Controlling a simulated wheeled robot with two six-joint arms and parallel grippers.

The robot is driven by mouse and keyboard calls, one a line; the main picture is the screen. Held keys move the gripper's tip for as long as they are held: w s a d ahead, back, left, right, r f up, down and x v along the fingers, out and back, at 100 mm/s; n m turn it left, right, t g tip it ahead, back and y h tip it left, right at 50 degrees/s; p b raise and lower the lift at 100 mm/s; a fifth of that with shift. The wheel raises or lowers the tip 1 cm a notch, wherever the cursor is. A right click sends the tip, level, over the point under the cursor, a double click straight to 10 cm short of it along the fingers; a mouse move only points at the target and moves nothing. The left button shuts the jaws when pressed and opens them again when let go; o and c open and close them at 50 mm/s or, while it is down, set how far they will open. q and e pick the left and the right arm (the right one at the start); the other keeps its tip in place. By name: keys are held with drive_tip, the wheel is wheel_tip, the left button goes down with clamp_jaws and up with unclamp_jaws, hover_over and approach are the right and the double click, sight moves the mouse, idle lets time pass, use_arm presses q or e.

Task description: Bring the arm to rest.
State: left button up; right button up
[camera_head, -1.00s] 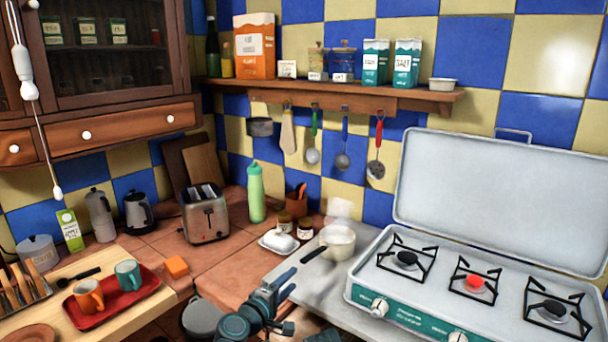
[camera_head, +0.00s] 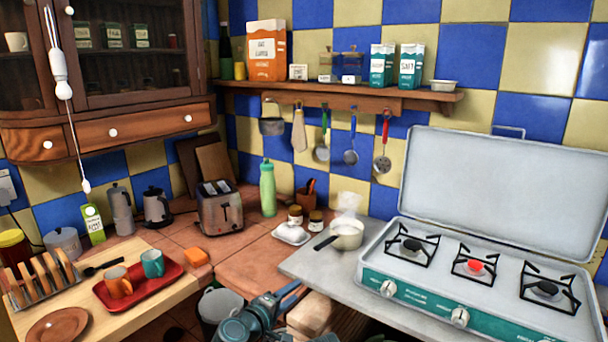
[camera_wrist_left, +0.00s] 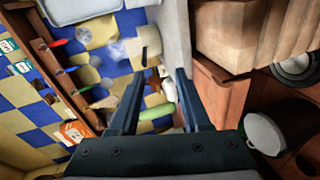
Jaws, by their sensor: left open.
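My left arm comes in at the bottom middle of the head view, with its blue-grey gripper (camera_head: 288,299) low in front of the counter edge. In the left wrist view the two fingers of the left gripper (camera_wrist_left: 160,84) stand apart with nothing held between them. My right gripper is in neither view.
A white saucepan (camera_head: 347,236) stands on the grey counter left of the camping stove (camera_head: 420,298). A bin (camera_head: 219,306) is below, left of my arm.

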use_arm(q)
drive_tip(key=s+a+f+m+g+y, duration=0.25)
drive_tip(key=s+f+m+g, duration=0.25)
drive_tip(key=f, duration=0.3)
drive_tip(key=s+a+f+m+g+y, duration=0.2)
drive_tip(key=s+a+f+m+g, duration=0.2)
drive_tip(key=s+f, duration=0.25)
drive_tip(key=s+a+f+m+g+y, duration=0.1)
drive_tip(key=s+a+f+g+y, duration=0.25)
drive_tip(key=a, duration=0.35)
drive_tip(key=s+d+r+m+p, duration=0.2)
drive_tip(key=s+d+r+p, duration=0.1)
drive_tip(key=d+r+p, duration=0.2)
drive_tip(key=s+d+r+m+g+y+p, duration=0.1)
drive_tip(key=s+d+r+m+p, duration=0.1)
drive_tip(key=s+d+r+p, duration=0.2)
wheel_tip(320, 180, up, 2)
drive_tip(key=shift+d+r+y+p, duration=0.15)
drive_tip(key=shift+d+y+p, duration=0.15)
drive_tip(key=shift+d+p, duration=0.45)
